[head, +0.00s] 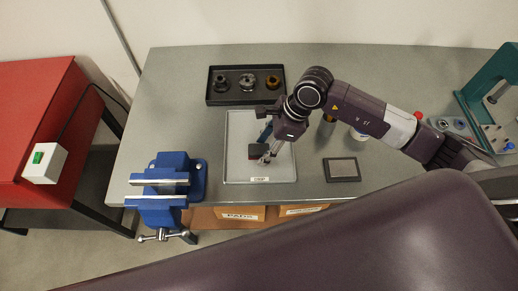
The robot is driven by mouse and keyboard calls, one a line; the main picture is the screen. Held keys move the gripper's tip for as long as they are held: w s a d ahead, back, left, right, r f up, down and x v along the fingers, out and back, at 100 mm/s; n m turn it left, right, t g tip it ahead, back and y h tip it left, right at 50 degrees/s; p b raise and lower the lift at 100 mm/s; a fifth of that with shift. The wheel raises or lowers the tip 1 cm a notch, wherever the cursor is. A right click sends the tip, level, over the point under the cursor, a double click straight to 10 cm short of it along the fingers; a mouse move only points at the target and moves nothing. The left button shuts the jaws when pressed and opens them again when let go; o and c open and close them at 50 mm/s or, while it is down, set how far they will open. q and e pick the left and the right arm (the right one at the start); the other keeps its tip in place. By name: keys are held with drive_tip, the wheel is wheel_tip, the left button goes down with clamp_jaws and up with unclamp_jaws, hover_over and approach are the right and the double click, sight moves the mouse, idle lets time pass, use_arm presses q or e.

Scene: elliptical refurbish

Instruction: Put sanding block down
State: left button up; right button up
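A small dark block with a red part, likely the sanding block (254,152), is over the light tray (239,175) in the middle of the bench. My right gripper (266,157) reaches down from the right, with its fingertips against or just beside the block's right side. The fingers overlap closely, so I cannot tell whether they grip it, or whether the block rests on the tray. A blue item (265,132) shows behind the gripper, partly hidden. My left gripper is not in view.
A black tray (214,98) with three round parts stands at the back. A dark-framed grey pad (342,169) lies right of the light tray. A blue vise (168,187) is at the left front edge, a teal press (482,90) at the far right. A red cabinet (40,110) stands left.

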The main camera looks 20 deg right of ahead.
drive_tip(key=c, duration=1.1)
drive_tip(key=shift+r, duration=0.1)
